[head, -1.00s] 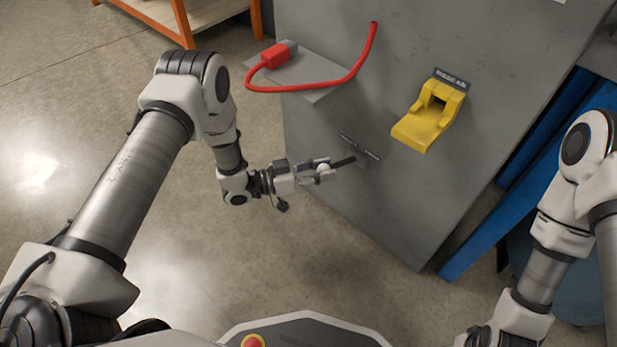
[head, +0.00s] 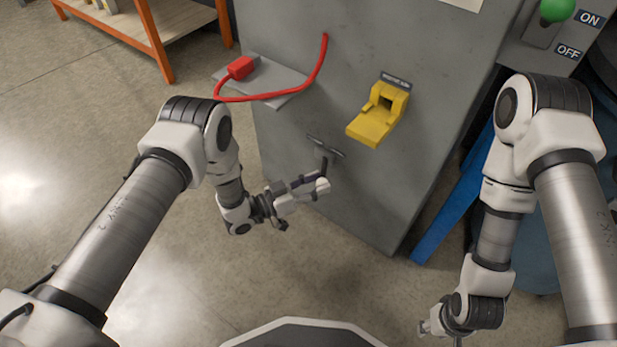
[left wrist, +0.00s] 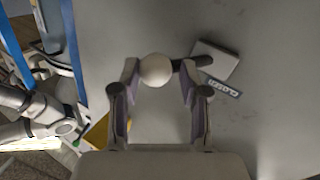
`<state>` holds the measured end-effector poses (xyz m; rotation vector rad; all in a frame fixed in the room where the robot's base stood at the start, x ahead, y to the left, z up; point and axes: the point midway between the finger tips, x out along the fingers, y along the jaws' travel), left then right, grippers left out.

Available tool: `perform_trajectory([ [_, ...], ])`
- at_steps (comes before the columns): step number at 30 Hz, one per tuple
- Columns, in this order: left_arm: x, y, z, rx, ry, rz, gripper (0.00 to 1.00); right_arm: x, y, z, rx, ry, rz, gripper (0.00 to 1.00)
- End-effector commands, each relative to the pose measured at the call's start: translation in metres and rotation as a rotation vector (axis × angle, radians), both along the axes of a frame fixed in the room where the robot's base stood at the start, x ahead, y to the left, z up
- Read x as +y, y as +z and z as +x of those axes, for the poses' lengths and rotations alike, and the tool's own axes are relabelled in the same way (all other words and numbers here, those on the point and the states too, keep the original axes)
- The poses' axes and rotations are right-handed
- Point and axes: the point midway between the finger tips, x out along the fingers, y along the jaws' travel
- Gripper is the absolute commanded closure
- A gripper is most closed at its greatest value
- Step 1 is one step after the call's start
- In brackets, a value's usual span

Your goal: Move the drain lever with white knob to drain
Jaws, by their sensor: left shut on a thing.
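The drain lever has a dark shaft (head: 323,168) and a white knob (left wrist: 154,69). It is mounted on the grey cabinet's front and points down in the head view. My left gripper (head: 315,187) is shut on the knob, partly hiding it in the head view. The left wrist view shows the knob between the fingertips, the shaft running right to a pale mounting plate (left wrist: 216,61). A small label (left wrist: 221,87) beside the plate seems to read "CLOSED". My right gripper (head: 432,327) is low at the right, apart from the cabinet; its fingers are too small to judge.
The grey cabinet (head: 270,125) carries a yellow device (head: 377,116) and a shelf with a red plug (head: 241,68) and hose (head: 318,70). A green knob (head: 556,9) with ON/OFF labels is at top right.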

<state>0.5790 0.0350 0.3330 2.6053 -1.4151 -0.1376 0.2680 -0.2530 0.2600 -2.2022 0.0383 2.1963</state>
Motion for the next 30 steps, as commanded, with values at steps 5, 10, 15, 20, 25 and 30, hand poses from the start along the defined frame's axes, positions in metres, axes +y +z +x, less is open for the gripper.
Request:
perform_trajectory([
  [5,-0.0131,0.0025,0.0001,-0.01,-0.016,0.001,1.0,0.0,0.0036,0.0,0.0,0.0,0.0,0.6],
  [10,-0.0159,0.0024,0.0002,-0.012,-0.018,0.002,1.0,0.0001,0.0043,0.0,0.0,0.0,0.0,0.6],
  [15,-0.0162,0.0021,-0.0004,-0.011,-0.018,0.002,1.0,0.0001,0.0043,0.0,0.0,0.0,0.0,0.6],
  [20,-0.0162,0.0018,-0.0011,-0.01,-0.018,0.001,1.0,0.0001,0.0044,0.0001,0.0,0.0,0.0,0.6],
  [25,-0.0161,0.0012,-0.0018,-0.008,-0.019,0.001,0.41,0.0001,0.0045,0.0001,0.0,0.0,0.0,0.6],
  [30,-0.0159,0.0005,-0.0024,-0.005,-0.019,0.001,0.41,0.0,0.0045,0.0,0.0,0.0,0.0,0.6],
])
